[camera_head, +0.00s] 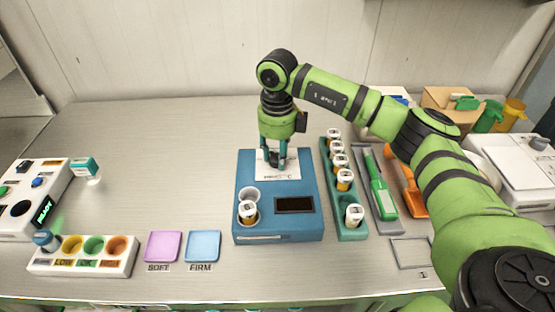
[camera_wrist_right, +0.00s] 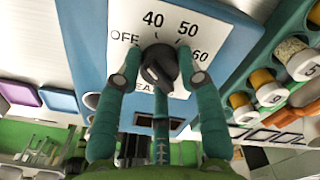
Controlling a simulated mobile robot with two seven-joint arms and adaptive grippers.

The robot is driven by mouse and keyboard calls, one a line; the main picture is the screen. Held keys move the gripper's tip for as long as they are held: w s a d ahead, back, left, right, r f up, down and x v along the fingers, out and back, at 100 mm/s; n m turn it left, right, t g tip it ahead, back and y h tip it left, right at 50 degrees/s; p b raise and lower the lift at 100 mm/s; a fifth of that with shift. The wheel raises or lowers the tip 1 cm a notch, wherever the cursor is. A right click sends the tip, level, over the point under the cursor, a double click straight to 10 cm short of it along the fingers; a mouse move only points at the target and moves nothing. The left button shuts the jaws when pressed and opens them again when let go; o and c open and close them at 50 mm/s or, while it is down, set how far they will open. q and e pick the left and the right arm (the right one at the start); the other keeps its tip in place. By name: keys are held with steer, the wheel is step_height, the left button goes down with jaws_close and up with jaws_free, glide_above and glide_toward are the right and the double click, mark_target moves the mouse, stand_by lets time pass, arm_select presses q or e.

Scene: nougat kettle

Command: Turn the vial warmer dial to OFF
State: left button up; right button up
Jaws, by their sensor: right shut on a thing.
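The blue vial warmer (camera_head: 308,172) stands on the bench in the middle of the head view. Its white dial panel (camera_head: 290,171) is at the far end of its top. In the wrist view the black dial (camera_wrist_right: 158,65) sits among the marks OFF, 40, 50 and 60. I cannot surely tell which mark its pointer faces. My right gripper (camera_head: 273,160) points down over the panel, its teal fingers shut around the dial. In the wrist view the right gripper (camera_wrist_right: 160,79) has its fingertips at the dial's sides. My left gripper is out of view.
A vial (camera_head: 248,212) stands in the warmer's front left well; the well behind it is empty. A green rack (camera_head: 347,212) with several vials stands close on the right. Purple (camera_head: 164,246) and blue (camera_head: 203,246) pads lie front left. The bench left of the warmer is mostly clear.

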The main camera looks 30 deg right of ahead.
mark_target(277, 154)
steer(key=shift+f+n+b, duration=0.15)
steer(key=shift+n+b, duration=0.85)
steer(key=shift+n, duration=0.9)
steer(key=o, duration=1.2)
steer(key=shift+c, duration=0.2)
steer(key=shift+r, duration=0.2)
steer(key=shift+r, duration=0.35)
step_height(277, 154, up, 11)
